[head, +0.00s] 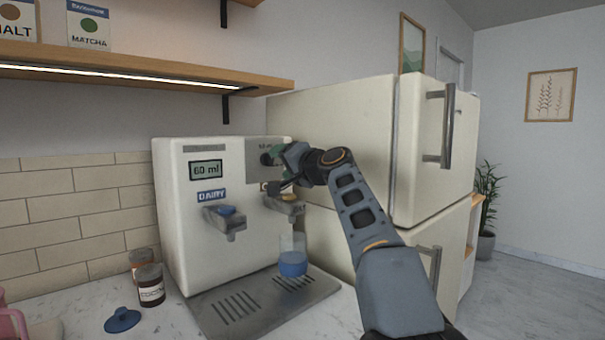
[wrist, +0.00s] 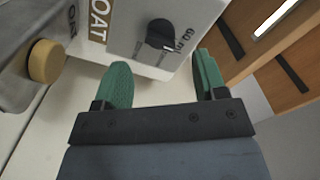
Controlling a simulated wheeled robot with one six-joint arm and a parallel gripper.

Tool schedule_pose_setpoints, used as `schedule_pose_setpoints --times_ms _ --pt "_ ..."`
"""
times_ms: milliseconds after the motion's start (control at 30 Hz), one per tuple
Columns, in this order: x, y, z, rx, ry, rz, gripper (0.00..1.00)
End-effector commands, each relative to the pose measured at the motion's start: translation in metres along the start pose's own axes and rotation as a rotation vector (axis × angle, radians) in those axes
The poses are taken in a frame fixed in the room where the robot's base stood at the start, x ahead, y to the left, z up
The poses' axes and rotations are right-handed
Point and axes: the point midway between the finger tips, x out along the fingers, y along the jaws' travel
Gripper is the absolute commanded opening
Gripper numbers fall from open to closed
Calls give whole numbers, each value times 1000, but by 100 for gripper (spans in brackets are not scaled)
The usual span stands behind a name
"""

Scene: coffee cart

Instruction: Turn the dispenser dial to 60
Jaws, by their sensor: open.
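The white dispenser (head: 205,255) stands on the counter. Its display (head: 206,170) reads "60 ml". The dark round dial (wrist: 160,34) sits on a grey panel beside the "OAT" label, with "60 m…" printed next to it; a light mark on the dial's edge faces that print. In the head view the dial is mostly hidden by my gripper (head: 283,168). In the wrist view my gripper (wrist: 163,78) is open, its green fingers apart and empty. The dial lies ahead of the gap between the fingertips, with no visible contact.
A clear cup with a blue lower part (head: 293,263) stands on the drip tray (head: 240,316) under the right tap (head: 286,205). The left tap (head: 224,219) juts out under "DAIRY". Jars (head: 150,285) and a blue lid (head: 122,319) sit left. A fridge (head: 345,120) stands close behind, right.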

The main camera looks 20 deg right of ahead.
Motion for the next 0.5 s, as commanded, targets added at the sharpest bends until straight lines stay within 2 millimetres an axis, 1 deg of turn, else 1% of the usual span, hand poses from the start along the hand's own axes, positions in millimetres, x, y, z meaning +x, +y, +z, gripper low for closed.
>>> schedule_pose_setpoints --times_ms 33,200,333,500 --pt "-12 3 1 -2 4 1 65" --pt "-44 2 1 -1 3 2 65" --pt "-63 1 0 -2 2 1 65" --pt "-78 0 0 -1 1 1 65"
